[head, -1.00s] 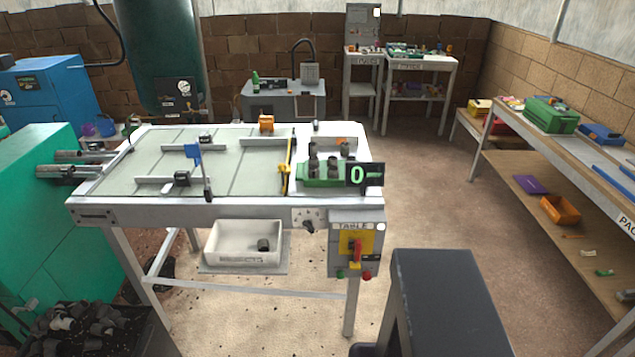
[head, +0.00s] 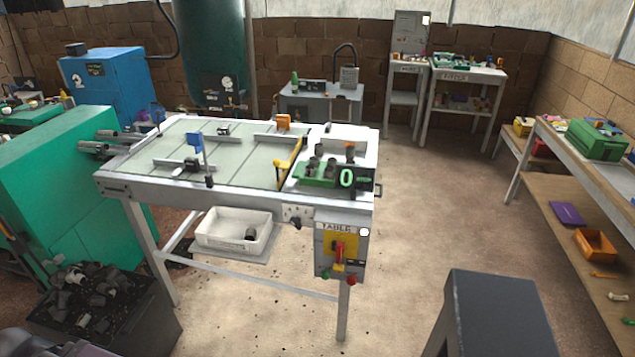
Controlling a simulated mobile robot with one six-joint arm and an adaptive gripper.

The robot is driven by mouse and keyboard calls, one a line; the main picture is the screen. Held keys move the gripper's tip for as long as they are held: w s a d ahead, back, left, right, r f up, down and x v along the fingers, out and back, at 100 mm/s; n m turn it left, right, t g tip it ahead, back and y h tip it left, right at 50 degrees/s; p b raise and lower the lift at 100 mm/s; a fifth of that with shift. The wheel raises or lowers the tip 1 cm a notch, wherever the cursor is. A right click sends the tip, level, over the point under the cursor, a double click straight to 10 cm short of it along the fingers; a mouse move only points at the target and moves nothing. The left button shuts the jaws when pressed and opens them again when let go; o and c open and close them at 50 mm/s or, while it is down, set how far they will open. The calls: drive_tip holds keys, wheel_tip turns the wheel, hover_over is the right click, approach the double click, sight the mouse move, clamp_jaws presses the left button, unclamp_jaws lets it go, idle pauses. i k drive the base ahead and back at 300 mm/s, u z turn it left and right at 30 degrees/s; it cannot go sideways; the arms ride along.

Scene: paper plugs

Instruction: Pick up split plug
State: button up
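Dark plugs (head: 313,164) stand on a green fixture (head: 318,181) at the right end of the table top. A single grey plug (head: 250,233) lies in the white tray (head: 228,247) below the table top. A black bin (head: 72,335) at lower left on the floor is heaped with several loose grey and dark plugs (head: 88,299). At this size I cannot tell which plug is split. My gripper is not in view.
The table (head: 150,184) carries rails, a blue flag-like part (head: 194,138) and a yellow bar (head: 291,160). A green machine (head: 45,175) stands close at left. Shelves (head: 575,200) line the right side. Floor (head: 430,220) between table and shelves is clear.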

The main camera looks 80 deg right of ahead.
sight(310, 169)
drive_tip(key=k, duration=1.55)
drive_tip(key=z, duration=1.75)
drive_tip(key=i, duration=1.05)
drive_tip(key=u, duration=0.1)
